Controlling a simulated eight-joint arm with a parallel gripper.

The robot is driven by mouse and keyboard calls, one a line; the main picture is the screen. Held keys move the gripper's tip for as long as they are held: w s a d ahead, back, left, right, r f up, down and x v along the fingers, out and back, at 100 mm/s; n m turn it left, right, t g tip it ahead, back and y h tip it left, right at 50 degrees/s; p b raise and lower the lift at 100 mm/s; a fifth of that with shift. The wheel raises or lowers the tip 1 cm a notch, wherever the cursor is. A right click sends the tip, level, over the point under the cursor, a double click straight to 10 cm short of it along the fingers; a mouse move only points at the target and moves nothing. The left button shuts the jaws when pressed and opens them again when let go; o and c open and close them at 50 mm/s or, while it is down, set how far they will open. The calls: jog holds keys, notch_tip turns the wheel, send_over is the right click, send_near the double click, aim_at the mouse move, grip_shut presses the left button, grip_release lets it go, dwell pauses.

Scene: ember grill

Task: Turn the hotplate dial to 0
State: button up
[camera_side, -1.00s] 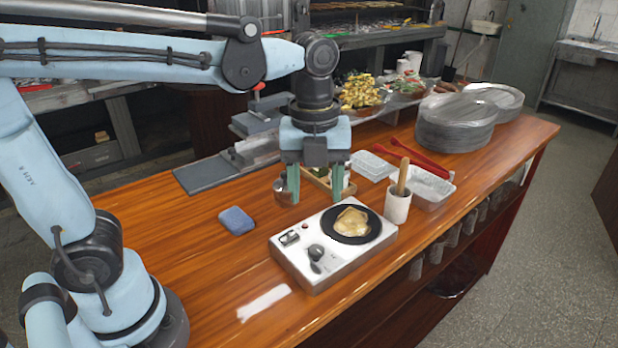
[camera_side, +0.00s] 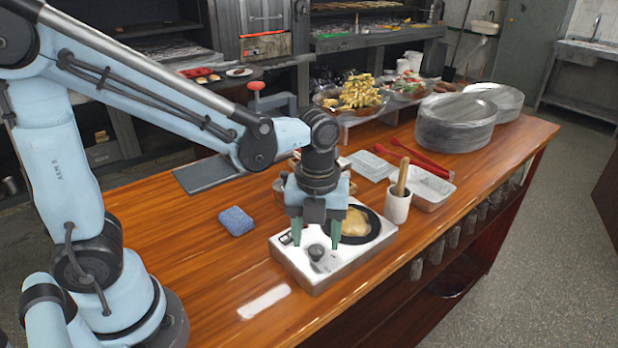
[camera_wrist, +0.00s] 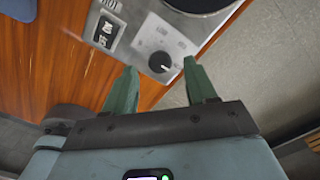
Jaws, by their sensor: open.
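The hotplate (camera_side: 350,268) is a white-topped box on the wooden counter, with a round dark plate (camera_side: 374,232) carrying a pale flat food piece (camera_side: 355,223). The black dial (camera_side: 317,252) sits on its front left part. In the wrist view the dial (camera_wrist: 160,62) shows a pointer mark, but its scale is too small to read. My gripper (camera_side: 317,240) is open and empty. In the side view its green fingers stand over the hotplate on either side of the dial. In the wrist view the fingertips (camera_wrist: 160,70) lie left and right of the dial. I cannot tell their height.
A black switch or display (camera_wrist: 107,32) sits left of the dial on the hotplate. A blue sponge (camera_side: 236,221) lies left of the hotplate. A white cup with a wooden pestle (camera_side: 397,207) stands close behind it on the right.

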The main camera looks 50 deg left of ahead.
jog(key=shift+f, duration=1)
jog(key=c, duration=1.1)
jog(key=shift+o, duration=0.2)
